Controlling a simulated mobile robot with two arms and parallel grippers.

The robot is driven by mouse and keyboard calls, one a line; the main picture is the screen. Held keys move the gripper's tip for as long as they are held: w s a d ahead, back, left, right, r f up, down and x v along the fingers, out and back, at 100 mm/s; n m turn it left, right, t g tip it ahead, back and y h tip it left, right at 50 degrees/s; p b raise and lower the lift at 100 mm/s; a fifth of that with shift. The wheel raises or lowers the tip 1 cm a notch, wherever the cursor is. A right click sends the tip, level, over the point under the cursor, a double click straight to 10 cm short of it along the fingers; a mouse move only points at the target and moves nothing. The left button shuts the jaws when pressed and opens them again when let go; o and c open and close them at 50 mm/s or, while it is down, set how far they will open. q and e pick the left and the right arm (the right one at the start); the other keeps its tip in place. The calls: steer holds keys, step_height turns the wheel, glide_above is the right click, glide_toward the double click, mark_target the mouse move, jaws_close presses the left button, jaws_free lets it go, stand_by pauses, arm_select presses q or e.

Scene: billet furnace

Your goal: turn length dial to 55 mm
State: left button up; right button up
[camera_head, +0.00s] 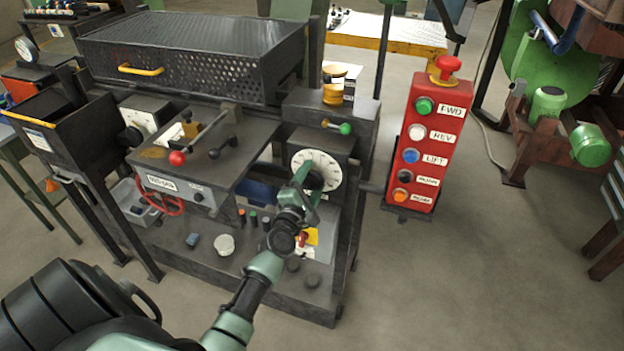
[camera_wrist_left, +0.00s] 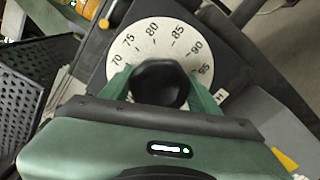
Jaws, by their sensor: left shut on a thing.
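The length dial is a white round disc (camera_head: 328,163) with a black knob at its centre, on the front right of the dark machine. In the left wrist view the dial disc (camera_wrist_left: 150,36) shows the numbers 70, 75, 80, 85, 90 and 95; its lower part is hidden by my gripper. The black knob (camera_wrist_left: 160,82) sits between the green fingers of my left gripper (camera_head: 307,182). The gripper is shut on the knob, with one finger on each side. A small orange-yellow mark (camera_wrist_left: 103,23) shows just outside the disc near 75. My right gripper is not in view.
A green-tipped lever (camera_head: 345,128) sticks out just above the dial. A red button box (camera_head: 430,140) stands to its right. A red-knobbed lever (camera_head: 178,158) is on the machine top at left. A lower shelf (camera_head: 200,262) holds small items. Open floor lies at the right front.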

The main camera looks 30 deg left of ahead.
arm_select(q)
steer(key=o, duration=1.3)
steer(key=shift+o, duration=0.2)
steer(key=v, duration=0.7)
steer(key=shift+s+b, duration=0.35)
steer(key=shift+s, duration=0.05)
